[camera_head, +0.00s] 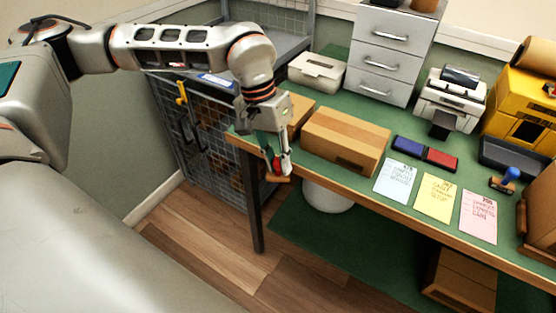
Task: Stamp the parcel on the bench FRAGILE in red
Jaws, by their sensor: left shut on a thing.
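The parcel (340,133), a brown cardboard box with a lighter tape strip along its top and a dark label on its front, lies on the green-topped bench (375,105). My left gripper (277,168) is at the bench's left front edge, left of the parcel and apart from it. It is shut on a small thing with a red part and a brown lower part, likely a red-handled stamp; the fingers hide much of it. A red ink pad (441,160) lies beside a blue ink pad (408,147), right of the parcel. My right gripper is out of view.
A blue-handled stamp (508,180) stands at the right. White (396,179), yellow (437,198) and pink (478,216) sheets lie along the front. Another carton (299,112) is behind my left gripper. Drawers (388,55) and a printer (451,98) stand behind.

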